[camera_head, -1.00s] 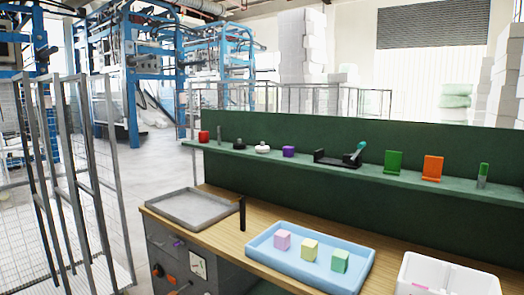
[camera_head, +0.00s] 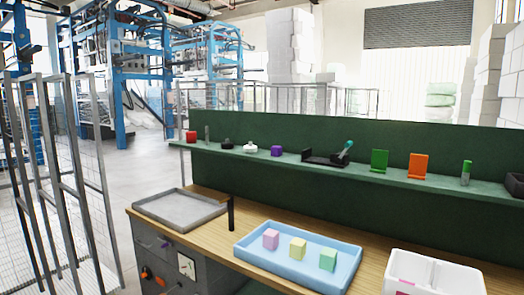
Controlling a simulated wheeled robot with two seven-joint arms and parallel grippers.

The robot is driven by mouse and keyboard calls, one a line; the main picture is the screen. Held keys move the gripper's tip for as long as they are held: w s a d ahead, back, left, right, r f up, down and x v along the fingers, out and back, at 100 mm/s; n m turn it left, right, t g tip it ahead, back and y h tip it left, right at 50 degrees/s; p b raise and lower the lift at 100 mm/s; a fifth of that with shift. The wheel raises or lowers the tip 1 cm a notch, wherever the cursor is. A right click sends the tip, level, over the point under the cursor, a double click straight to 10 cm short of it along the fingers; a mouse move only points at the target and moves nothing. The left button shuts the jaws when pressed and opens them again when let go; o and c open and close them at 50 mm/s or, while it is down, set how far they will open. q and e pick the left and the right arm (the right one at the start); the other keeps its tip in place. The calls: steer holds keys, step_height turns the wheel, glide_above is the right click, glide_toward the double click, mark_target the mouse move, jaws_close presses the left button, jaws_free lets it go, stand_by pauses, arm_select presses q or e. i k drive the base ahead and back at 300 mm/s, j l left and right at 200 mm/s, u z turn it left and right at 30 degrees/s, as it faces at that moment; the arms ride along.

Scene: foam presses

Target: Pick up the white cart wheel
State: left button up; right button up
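A small white wheel-like object (camera_head: 250,149), likely the white cart wheel, rests on the green shelf (camera_head: 360,173) above the workbench. Nothing covers the white one. Neither of my grippers shows in the head view.
On the wooden bench (camera_head: 372,262) are a grey tray (camera_head: 160,217), a blue tray (camera_head: 255,270) with pastel cubes and a white divided bin (camera_head: 432,275). Wire cages stand at left, beside open floor.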

mark_target(249, 148)
steer(key=i+j+z, duration=0.15)
steer(key=z, duration=0.2)
steer(key=i+j+z, duration=0.45)
steer(key=z, duration=0.2)
